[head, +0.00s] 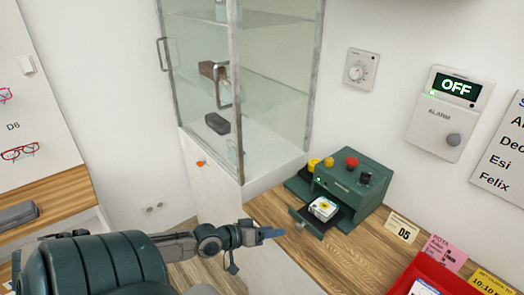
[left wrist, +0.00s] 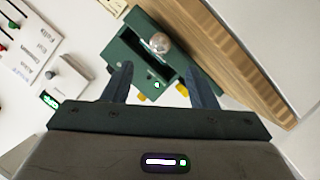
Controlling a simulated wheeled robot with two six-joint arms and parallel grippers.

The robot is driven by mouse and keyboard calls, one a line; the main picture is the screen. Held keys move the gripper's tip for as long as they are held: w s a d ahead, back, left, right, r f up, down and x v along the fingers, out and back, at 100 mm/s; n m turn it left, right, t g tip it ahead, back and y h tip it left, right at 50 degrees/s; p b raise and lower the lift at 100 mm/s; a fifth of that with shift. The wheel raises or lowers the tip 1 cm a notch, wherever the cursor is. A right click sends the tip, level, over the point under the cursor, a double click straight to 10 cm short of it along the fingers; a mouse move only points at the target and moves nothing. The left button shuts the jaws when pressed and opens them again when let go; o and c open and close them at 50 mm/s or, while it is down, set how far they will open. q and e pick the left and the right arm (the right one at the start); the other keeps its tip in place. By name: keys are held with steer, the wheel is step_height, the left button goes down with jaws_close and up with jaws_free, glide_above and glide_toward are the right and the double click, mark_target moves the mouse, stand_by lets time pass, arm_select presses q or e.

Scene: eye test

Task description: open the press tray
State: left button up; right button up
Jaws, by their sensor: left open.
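The green press (head: 345,182) stands on the wooden counter against the wall, with red, black and yellow knobs on top. Its dark tray (head: 343,222) sticks out of the front and holds a white item with a yellow centre (head: 323,208). A small grey handle (head: 297,218) is at the tray's front. My left gripper (head: 270,233) is open and empty, left of and apart from the handle. In the left wrist view, the gripper's fingers (left wrist: 160,88) are spread, with the green press (left wrist: 128,52) beyond them. A round silvery thing (left wrist: 160,42) shows there. My right gripper is not in view.
A glass cabinet (head: 265,85) stands behind and left of the press. An alarm panel (head: 447,120) reading OFF and a dial (head: 361,69) are on the wall. A red tray (head: 440,280) and cards lie right. Bare counter (head: 290,250) lies in front.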

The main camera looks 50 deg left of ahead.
arm_select(q)
steer(key=p+v, duration=0.1)
steer(key=v, duration=0.2)
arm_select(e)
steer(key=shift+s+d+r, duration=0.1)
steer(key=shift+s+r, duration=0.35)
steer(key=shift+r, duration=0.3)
arm_select(q)
steer(key=shift+w, duration=0.1)
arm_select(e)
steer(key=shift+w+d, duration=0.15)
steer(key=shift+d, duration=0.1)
